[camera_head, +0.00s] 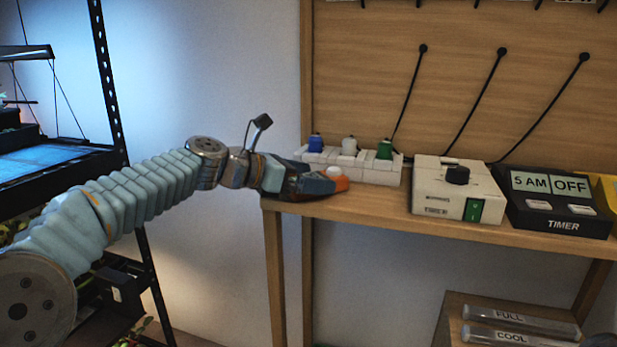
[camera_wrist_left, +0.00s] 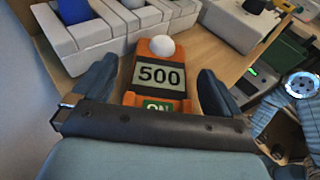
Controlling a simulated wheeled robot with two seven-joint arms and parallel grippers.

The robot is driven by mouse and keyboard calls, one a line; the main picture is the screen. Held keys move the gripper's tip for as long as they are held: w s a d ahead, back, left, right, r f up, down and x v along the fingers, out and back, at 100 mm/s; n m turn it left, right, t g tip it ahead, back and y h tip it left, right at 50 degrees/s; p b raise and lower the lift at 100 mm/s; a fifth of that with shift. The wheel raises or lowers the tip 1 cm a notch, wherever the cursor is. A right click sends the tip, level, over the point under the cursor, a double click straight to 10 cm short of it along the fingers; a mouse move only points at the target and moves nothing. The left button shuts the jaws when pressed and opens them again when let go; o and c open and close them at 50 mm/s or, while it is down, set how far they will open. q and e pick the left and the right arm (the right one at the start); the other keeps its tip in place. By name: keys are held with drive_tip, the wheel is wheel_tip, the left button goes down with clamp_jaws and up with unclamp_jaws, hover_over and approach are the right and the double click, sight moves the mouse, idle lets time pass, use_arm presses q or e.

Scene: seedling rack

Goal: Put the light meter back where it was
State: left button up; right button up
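The light meter is an orange block with a white dome and a display reading 500. In the head view, its orange end and white dome (camera_head: 336,173) show at the left end of the wooden shelf, past my left gripper (camera_head: 318,184). In the left wrist view the light meter (camera_wrist_left: 160,76) lies between the two fingers of my left gripper (camera_wrist_left: 158,90), with a narrow gap on each side. The left gripper is open around it. A green ON label shows at its near end. My right gripper is not clearly seen.
A white power strip (camera_head: 352,166) with blue, white and green plugs stands just behind the meter. A white dimmer box (camera_head: 440,189) and a black timer (camera_head: 560,206) stand to the right. Clear tubes (camera_head: 520,320) lie below. A black rack (camera_head: 108,80) stands at left.

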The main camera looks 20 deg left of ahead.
use_arm(q)
drive_tip(key=shift+r, duration=0.1)
drive_tip(key=v, duration=1.2)
